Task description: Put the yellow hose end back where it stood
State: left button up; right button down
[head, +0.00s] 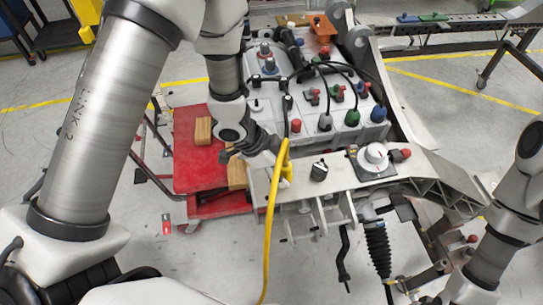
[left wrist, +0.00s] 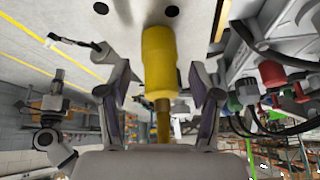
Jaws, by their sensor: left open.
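The yellow hose end (head: 287,168) stands at the left edge of the light metal chassis plate (head: 335,180), with its yellow hose (head: 269,225) running down toward the floor. My left gripper (head: 268,152) is right beside it at the plate's edge. In the left wrist view the thick yellow end (left wrist: 159,62) lies between the two spread fingers of my left gripper (left wrist: 162,80), with gaps on both sides. The fingers are open. The head view partly hides where the fingers sit around the hose end. My right gripper is not in view.
A red cart (head: 190,160) with wooden blocks (head: 203,131) stands to the left. A grey box with coloured connectors and black cables (head: 352,133) is behind. A white round dial (head: 376,154) sits on the plate. Floor at the front left is clear.

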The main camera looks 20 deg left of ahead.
pick_arm(q)
jog(key=p+v, duration=0.2)
jog(key=v, duration=0.8)
